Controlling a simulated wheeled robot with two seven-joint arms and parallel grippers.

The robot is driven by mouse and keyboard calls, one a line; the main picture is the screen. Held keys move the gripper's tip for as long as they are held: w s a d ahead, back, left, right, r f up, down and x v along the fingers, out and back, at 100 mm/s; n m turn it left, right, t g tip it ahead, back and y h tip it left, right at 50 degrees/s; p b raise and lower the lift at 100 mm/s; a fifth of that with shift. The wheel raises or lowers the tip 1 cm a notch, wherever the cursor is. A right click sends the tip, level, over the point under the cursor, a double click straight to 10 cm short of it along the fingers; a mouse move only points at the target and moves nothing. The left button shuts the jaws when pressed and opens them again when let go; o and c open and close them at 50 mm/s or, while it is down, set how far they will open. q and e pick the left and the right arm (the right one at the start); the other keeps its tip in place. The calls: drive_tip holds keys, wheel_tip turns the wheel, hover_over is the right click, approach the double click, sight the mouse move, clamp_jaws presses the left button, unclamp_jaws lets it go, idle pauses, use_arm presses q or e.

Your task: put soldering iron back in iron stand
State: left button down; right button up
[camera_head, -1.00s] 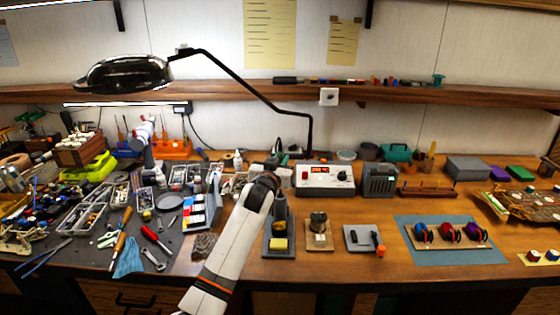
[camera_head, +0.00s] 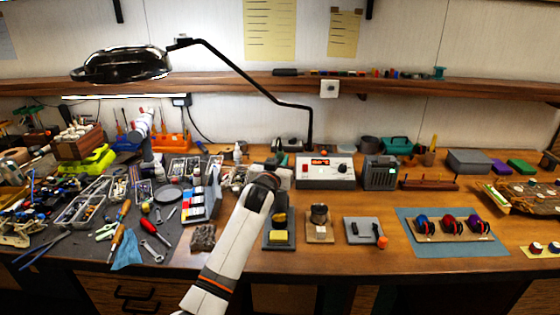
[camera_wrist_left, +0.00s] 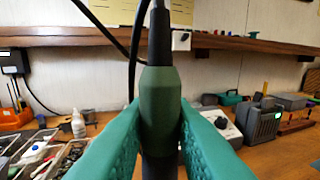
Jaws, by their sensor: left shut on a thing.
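My left gripper (camera_head: 278,164) is above and behind the iron stand in the head view. Its green fingers (camera_wrist_left: 158,130) are shut on the soldering iron (camera_wrist_left: 160,100), gripping its dark green and black handle. The iron is upright in the left wrist view, with its black cable end at the top; its tip is out of view. The iron stand (camera_head: 279,247) is a dark grey base with a yellow sponge on the bench. My forearm and wrist partly cover its rear, so I cannot tell whether the iron touches its holder. My right gripper is not in view.
A white soldering station (camera_head: 318,183) with a red display stands just right of the gripper. A small pad with a round pot (camera_head: 319,214) is right of the stand. Parts trays and tools crowd the left. A black lamp arm (camera_head: 245,75) hangs overhead.

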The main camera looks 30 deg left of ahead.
use_arm(q)
drive_tip(key=shift+f+b, duration=0.3)
drive_tip(key=shift+f, duration=0.35)
drive_tip(key=c, duration=0.8)
unclamp_jaws()
drive_tip(key=shift+s+d+r+p, duration=0.2)
drive_tip(key=shift+s+r+p, duration=0.05)
drive_tip(key=shift+s+p, duration=0.35)
drive_tip(key=s+p, duration=0.1)
drive_tip(key=s+d+r+p, duration=0.1)
drive_tip(key=s+p, duration=0.2)
drive_tip(key=s, duration=0.1)
drive_tip(key=shift+s+d+r+p, duration=0.25)
drive_tip(key=shift+d+r+p, duration=0.05)
drive_tip(key=shift+d, duration=0.05)
idle(0.4)
